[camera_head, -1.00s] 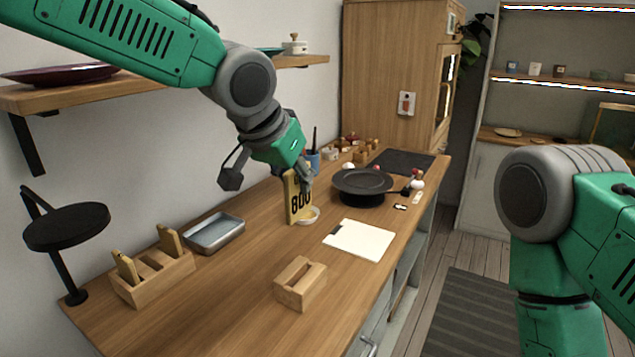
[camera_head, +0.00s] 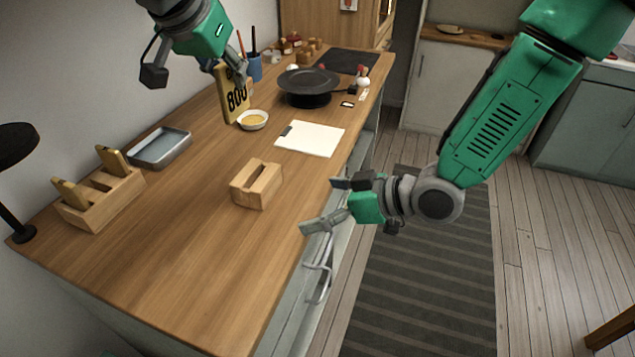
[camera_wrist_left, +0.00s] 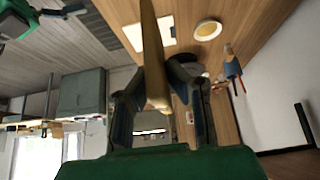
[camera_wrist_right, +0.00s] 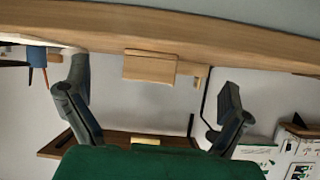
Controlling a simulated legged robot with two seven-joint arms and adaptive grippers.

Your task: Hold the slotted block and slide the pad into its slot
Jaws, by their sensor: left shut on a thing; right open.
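The slotted block (camera_head: 256,186) is light wood with a dark slot in its top. It stands alone on the counter, and the right wrist view shows it (camera_wrist_right: 149,67) ahead, between the fingers. The pad is a flat yellow plate (camera_head: 232,97) marked "800", held upright above the counter beside a small bowl. My left gripper (camera_head: 238,72) is shut on it; the left wrist view shows the pad (camera_wrist_left: 155,60) edge-on between the fingers. My right gripper (camera_head: 322,205) is open and empty at the counter's front edge, right of the block and apart from it.
A wooden rack (camera_head: 104,200) with two yellow plates and a metal tray (camera_head: 160,148) stand at the left. A small bowl (camera_head: 252,120), a white sheet (camera_head: 311,139) and a dark pan (camera_head: 308,85) lie further back. The counter (camera_head: 190,270) in front of the block is clear.

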